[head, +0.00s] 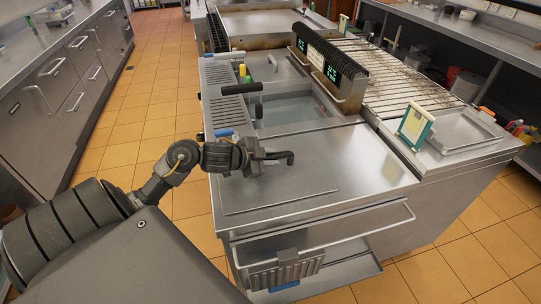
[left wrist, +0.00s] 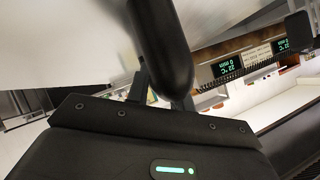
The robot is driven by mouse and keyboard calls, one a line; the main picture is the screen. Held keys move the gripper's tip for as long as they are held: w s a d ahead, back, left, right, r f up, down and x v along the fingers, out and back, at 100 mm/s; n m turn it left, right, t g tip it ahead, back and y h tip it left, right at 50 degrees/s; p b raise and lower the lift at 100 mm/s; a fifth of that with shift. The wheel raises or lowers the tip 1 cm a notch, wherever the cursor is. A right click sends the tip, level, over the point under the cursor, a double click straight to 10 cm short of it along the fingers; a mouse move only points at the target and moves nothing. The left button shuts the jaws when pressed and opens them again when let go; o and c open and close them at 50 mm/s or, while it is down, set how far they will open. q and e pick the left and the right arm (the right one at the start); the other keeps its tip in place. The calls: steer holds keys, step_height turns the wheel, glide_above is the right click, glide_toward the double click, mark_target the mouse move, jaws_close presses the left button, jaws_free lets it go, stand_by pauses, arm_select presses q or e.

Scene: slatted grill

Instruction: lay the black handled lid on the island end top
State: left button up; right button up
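The black handled lid (head: 290,178) is a flat steel plate over the island end top (head: 375,176). Its front edge shows as a thin dark line, and I cannot tell whether it touches the top or sits just above it. Its bent black handle (head: 283,155) stands at my left gripper (head: 262,160), whose fingers appear closed around it. In the left wrist view the thick black handle (left wrist: 163,45) runs down between the fingers (left wrist: 158,90), with the pale plate on the left. My right gripper is not in view.
An open basin (head: 290,108) lies behind the end top, with a black handle and yellow and green items at its left. A framed card (head: 415,127) stands at the right, beside the slatted grill (head: 395,75). Tiled floor is clear on the left.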

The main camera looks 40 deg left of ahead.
arm_select(q)
steer(key=o, duration=0.5)
steer(key=shift+r, duration=0.1)
steer(key=shift+c, duration=0.2)
steer(key=v, duration=1.1)
steer(key=shift+d, duration=0.1)
